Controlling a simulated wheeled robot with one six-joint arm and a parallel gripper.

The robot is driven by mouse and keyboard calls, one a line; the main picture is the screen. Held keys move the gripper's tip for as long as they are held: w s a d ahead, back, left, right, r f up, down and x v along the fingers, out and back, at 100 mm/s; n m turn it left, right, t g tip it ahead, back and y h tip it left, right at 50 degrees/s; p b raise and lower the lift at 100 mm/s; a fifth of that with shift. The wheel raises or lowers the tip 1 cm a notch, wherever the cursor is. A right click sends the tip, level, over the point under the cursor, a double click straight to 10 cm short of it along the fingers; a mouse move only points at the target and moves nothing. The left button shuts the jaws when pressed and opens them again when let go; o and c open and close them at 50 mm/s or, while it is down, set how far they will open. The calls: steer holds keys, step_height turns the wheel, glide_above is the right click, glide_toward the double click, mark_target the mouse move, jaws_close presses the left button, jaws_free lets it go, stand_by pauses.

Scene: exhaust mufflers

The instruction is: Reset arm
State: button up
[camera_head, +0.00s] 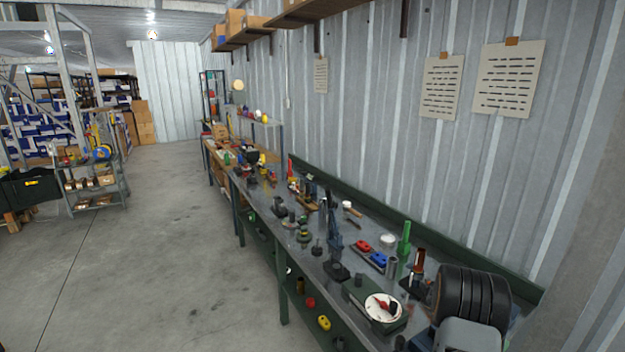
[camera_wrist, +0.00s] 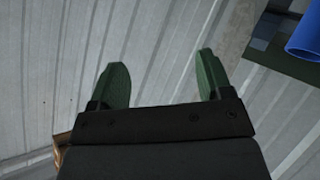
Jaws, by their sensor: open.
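My gripper (camera_wrist: 161,82) shows in the wrist view with its two green fingers wide apart and nothing between them. Behind the fingers is a grey corrugated metal wall. My gripper cannot be made out in the head view. No muffler can be clearly made out in either view.
A long workbench (camera_head: 345,222) crowded with tools and parts runs along the corrugated wall (camera_head: 390,130). Dark round discs (camera_head: 470,298) stand at its near end. A blue cylinder (camera_wrist: 305,38) is at the wrist view's upper right. The concrete floor (camera_head: 165,250) left of the bench is clear.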

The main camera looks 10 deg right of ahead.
steer(key=s+a+r+n+t+y+b, duration=0.2)
steer(key=a+n, duration=0.4)
steer(key=a, duration=0.7)
steer(key=s+a+r+n+t+y+b, duration=0.2)
steer(key=a+n+t+y+b, duration=0.2)
steer(key=a, duration=1)
steer(key=s+a+r+n+t+y+b, duration=0.2)
steer(key=a+n, duration=0.5)
steer(key=a, duration=0.7)
steer(key=s+t+y+b, duration=0.1)
steer(key=t+b, duration=0.1)
steer(key=shift+a+r+n+t+y, duration=0.2)
steer(key=shift+r+n+t+y, duration=0.1)
steer(key=shift+r+y, duration=0.1)
steer(key=shift+c, duration=0.4)
